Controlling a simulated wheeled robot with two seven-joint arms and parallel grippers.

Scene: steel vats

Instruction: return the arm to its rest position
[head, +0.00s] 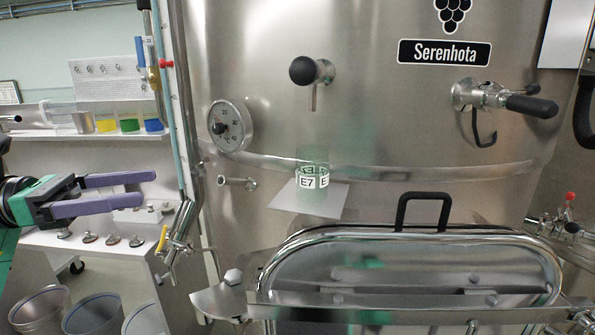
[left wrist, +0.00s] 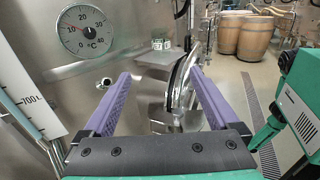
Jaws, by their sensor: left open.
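My left gripper (head: 118,192) comes in from the left in the head view, with purple fingers spread apart and nothing between them. It is in front of the white bench area, left of the steel vat (head: 390,110) and apart from it. In the left wrist view the two open fingers (left wrist: 158,95) point toward the vat's side. A clear greenish container labelled E7 (head: 313,183) stands upright on a small plate (head: 290,201) fixed to the vat. It also shows small in the left wrist view (left wrist: 161,44). My right gripper is not in view.
A dial thermometer (head: 229,126), a tap (head: 311,72) and a handled valve (head: 510,101) stick out from the vat. An oval hatch (head: 410,272) is below. Pipes and a valve (head: 180,235) run at the vat's left. Buckets (head: 95,314) stand lower left; barrels (left wrist: 247,36) stand far back.

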